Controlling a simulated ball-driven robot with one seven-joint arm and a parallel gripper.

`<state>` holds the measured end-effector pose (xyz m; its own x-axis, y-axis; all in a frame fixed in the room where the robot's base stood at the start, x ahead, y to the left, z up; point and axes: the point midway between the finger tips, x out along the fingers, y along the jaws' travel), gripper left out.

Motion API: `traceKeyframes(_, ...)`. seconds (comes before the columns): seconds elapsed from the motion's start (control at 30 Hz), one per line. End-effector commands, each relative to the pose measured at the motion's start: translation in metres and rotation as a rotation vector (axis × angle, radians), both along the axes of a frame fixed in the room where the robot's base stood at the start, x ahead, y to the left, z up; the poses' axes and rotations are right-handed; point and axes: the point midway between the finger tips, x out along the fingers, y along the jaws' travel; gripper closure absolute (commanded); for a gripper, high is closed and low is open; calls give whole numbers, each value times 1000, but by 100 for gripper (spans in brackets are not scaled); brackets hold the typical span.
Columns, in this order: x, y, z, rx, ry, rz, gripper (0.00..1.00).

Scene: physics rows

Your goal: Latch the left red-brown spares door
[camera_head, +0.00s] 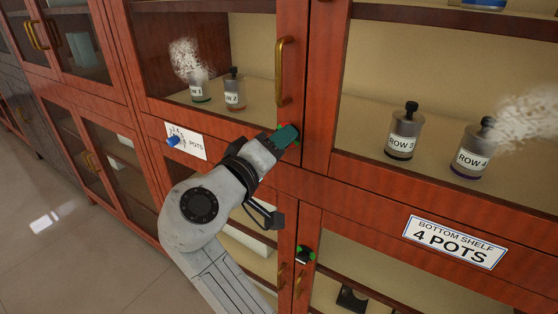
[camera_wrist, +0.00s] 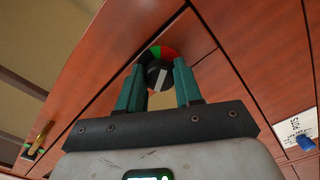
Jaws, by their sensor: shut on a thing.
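The upper left red-brown door (camera_head: 208,118) has a glass pane and a brass handle (camera_head: 284,72); it looks shut, with no clear gap at its edge. A black turning knob (camera_wrist: 157,74) with a pale pointer stripe sits on a red and green dial (camera_wrist: 163,51) in the wrist view. My gripper (camera_head: 288,133) is near that door's lower right corner, its green fingers on either side of the knob. The wrist view shows the same fingers (camera_wrist: 160,82), shut on the knob. In the head view my gripper hides most of the knob and dial.
A lower latch with green on it (camera_head: 305,254) sits below, near brass handles. A blue knob (camera_head: 173,141) and label plate are left of my gripper. Labelled jars, such as ROW 3 (camera_head: 404,133), stand behind glass. Open floor (camera_head: 60,240) lies at left.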

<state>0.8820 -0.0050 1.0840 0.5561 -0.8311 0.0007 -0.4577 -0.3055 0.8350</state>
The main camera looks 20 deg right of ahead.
Motion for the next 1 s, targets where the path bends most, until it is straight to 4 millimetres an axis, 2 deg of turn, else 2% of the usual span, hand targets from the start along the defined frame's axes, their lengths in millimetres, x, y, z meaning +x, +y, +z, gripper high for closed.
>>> traceKeyframes(0.03,0,0,-9,28,-37,-1,96)
traceKeyframes(0.5,0,0,-6,230,-336,-3,96)
traceKeyframes(1.0,1,-1,-3,300,-438,-3,96)
